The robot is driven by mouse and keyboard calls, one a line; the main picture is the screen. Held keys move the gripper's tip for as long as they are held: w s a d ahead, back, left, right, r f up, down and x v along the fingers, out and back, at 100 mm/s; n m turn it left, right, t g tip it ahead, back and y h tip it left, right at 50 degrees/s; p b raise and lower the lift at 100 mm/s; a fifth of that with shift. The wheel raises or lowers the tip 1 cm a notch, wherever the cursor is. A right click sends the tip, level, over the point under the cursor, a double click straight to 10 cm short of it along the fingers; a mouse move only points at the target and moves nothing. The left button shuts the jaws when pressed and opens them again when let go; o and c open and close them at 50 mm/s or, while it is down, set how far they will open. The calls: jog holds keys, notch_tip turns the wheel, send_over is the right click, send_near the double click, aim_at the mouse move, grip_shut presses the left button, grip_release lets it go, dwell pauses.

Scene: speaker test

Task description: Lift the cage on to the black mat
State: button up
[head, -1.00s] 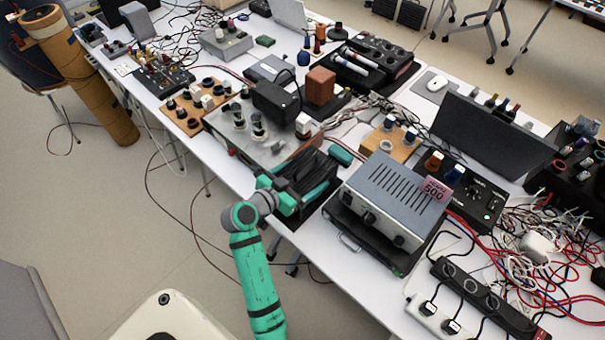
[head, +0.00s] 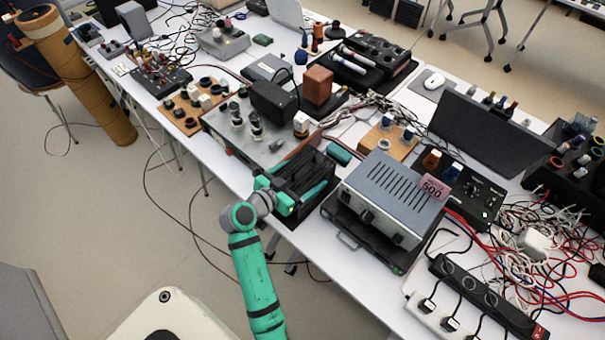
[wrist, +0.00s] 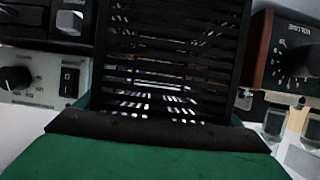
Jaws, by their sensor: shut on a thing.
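The cage (head: 302,168) is a black slatted box by the near edge of the white table, between the grey-topped unit and the steel amplifier. In the wrist view its dark slats (wrist: 175,45) fill the middle, with light showing through the gaps. My gripper (head: 290,198) is shut on the cage from the near side; its green body and dark pad (wrist: 160,127) show at the bottom of the wrist view. A dark flat patch (head: 292,217) below the cage may be the black mat; the cage and gripper largely cover it. I cannot tell whether the cage touches it.
The steel amplifier (head: 388,198) with a pink 500 tag stands close on the right. Cables crowd the far right.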

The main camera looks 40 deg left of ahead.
jog(key=shift+w+f, duration=0.1)
jog(key=shift+w, duration=0.05)
jog(key=shift+s+a, duration=0.1)
jog(key=shift+s, duration=0.1)
jog(key=o, duration=1.1)
jog(key=shift+w+d+f, duration=0.1)
jog(key=shift+w+d, duration=0.05)
jog(key=shift+d, duration=0.15)
jog(key=shift+s+a, duration=0.2)
jog(key=shift+s, duration=0.35)
jog(key=v, duration=0.9)
jog(key=shift+s+r, duration=0.3)
jog(key=shift+s, duration=0.05)
jog(key=shift+d, duration=0.1)
